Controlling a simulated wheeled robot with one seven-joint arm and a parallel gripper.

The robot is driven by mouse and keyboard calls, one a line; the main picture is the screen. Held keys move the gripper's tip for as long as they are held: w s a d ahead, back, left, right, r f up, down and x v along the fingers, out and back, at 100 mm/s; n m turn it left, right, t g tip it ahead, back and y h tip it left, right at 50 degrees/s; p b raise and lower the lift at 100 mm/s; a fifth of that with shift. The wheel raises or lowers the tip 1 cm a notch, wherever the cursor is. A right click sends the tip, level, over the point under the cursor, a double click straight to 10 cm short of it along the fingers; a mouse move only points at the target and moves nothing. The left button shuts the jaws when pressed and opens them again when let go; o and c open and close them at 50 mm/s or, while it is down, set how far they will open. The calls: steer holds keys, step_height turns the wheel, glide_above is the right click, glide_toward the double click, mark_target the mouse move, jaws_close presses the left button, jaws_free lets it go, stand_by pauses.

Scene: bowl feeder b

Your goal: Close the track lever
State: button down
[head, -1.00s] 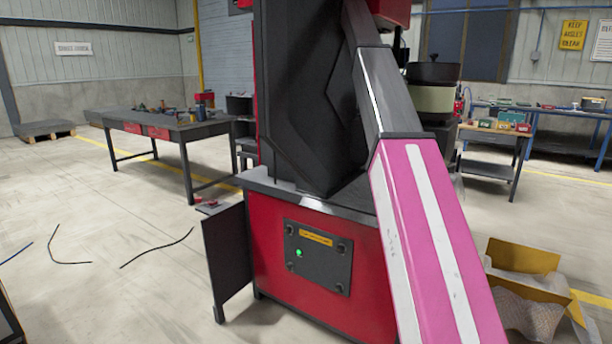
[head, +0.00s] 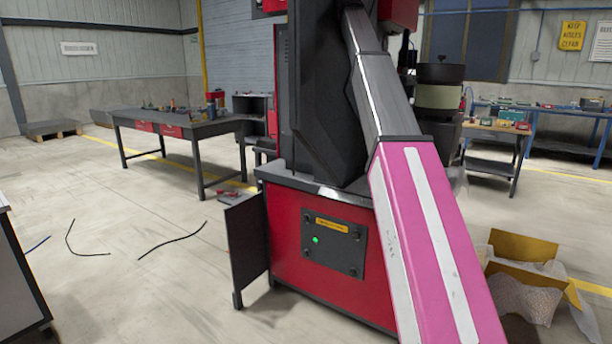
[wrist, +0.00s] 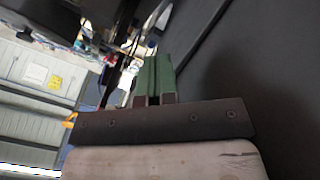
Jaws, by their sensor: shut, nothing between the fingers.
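I cannot pick out the track lever in either view. In the wrist view my gripper (wrist: 157,76) shows as two green fingers lying together, with nothing between them. A dark surface (wrist: 240,70) fills the right side close to the fingers; I cannot tell whether they touch it. In the head view my pink and grey arm reaches up over the red machine cabinet (head: 290,240), and my gripper is hidden behind the machine's dark upper housing (head: 320,110). A round dark and cream bowl unit (head: 440,93) stands behind the arm.
A dark cabinet door (head: 246,250) hangs open at the machine's left. An open cardboard box (head: 525,249) lies at the lower right. Loose cables (head: 172,242) lie on the floor at left. A workbench (head: 195,128) stands behind. A grey unit (head: 18,290) is at the left edge.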

steer(key=s+f+g+y, duration=0.1)
steer(key=s+f, duration=0.2)
steer(key=f, duration=1.3)
steer(key=s+f+g, duration=0.1)
steer(key=s+f, duration=0.3)
steer(key=f, duration=1.3)
steer(key=s+f+g+y, duration=0.1)
steer(key=s+f, duration=0.2)
steer(key=f, duration=1.3)
steer(key=s+a+f+m+g+y, duration=0.1)
steer(key=s+f+g+y, duration=0.1)
steer(key=s+f, duration=2.9)
steer(key=shift+s+a+f+m+g, duration=0.2)
steer(key=shift+m+g, duration=0.1)
steer(key=shift+g, duration=0.1)
